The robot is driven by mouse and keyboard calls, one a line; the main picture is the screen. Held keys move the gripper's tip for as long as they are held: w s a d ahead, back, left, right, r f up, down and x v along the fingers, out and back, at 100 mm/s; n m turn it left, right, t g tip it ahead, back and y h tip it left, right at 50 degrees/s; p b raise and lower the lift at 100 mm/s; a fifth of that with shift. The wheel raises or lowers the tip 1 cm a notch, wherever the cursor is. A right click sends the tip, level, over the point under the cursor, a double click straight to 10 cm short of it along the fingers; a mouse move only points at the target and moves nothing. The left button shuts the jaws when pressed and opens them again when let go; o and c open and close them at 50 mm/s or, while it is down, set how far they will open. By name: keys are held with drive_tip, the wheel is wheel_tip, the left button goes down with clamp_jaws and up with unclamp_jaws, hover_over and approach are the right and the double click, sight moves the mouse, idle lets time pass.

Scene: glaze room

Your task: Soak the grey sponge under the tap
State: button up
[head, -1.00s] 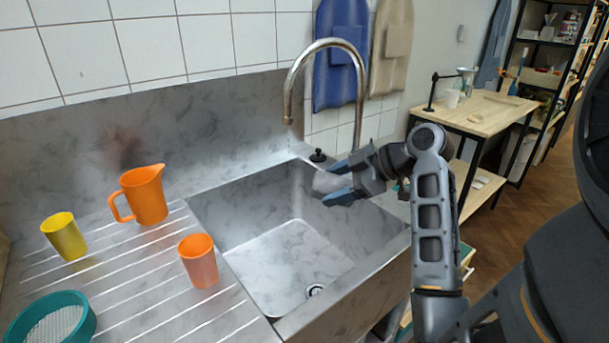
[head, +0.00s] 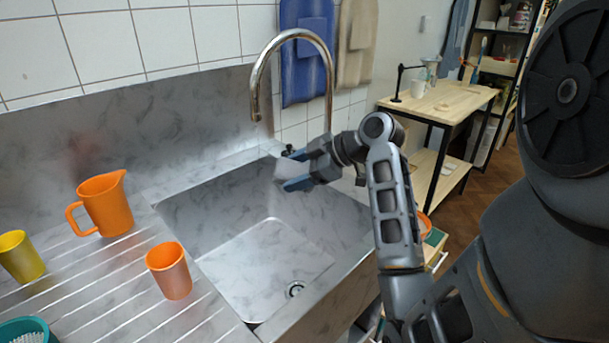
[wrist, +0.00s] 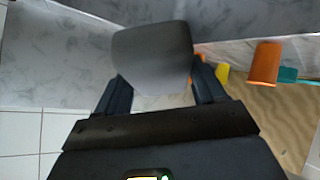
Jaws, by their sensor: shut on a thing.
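The grey sponge (head: 288,170) is held between the fingers of my gripper (head: 295,177), over the right back part of the sink (head: 265,248). In the wrist view the sponge (wrist: 152,55) is a rounded dark grey block between the two fingers of my gripper (wrist: 160,88). The chrome tap (head: 328,88) arches over the sink, and its spout end hangs above and to the left of the sponge. No water stream shows. A small black knob (head: 290,151) stands behind the sink, just beyond my gripper.
An orange jug (head: 107,205), an orange cup (head: 169,271), a yellow cup (head: 21,256) and a teal sieve (head: 28,331) stand on the drainboard at left. Blue (head: 308,60) and beige (head: 357,50) cloths hang behind the tap. A wooden table (head: 442,102) stands at back right.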

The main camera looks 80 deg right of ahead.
sight(294, 176)
drive_tip(key=w+d+f+b, duration=0.1)
drive_tip(key=w+d+b, duration=0.1)
drive_tip(key=w+d, duration=0.2)
drive_tip(key=shift+w+d+f, duration=0.25)
drive_tip(key=shift+w+f, duration=0.1)
drive_tip(key=shift+w, duration=1.05)
drive_tip(key=shift+s+a, duration=0.1)
drive_tip(key=shift+s+a+p, duration=0.15)
drive_tip(key=shift+s+a, duration=0.55)
drive_tip(key=shift+s, duration=0.4)
drive_tip(key=shift+s+a+p, duration=0.1)
drive_tip(key=shift+s+a, duration=0.65)
drive_tip(key=shift+s, duration=0.3)
drive_tip(key=shift+s+a+p, duration=0.15)
drive_tip(key=shift+s+a, duration=0.55)
drive_tip(key=shift+s, duration=0.4)
drive_tip(key=shift+s+a+r+p, duration=0.6)
drive_tip(key=shift+s+r+p, duration=0.2)
drive_tip(key=shift+s+r, duration=0.15)
drive_tip(key=shift+s+a+r+p, duration=0.6)
drive_tip(key=shift+s+r+p, duration=0.25)
drive_tip(key=shift+r, duration=0.1)
drive_tip(key=shift+s+a+r, duration=0.15)
drive_tip(key=shift+s+a, duration=0.05)
drive_tip(key=shift+s, duration=0.1)
drive_tip(key=shift+s, duration=0.1)
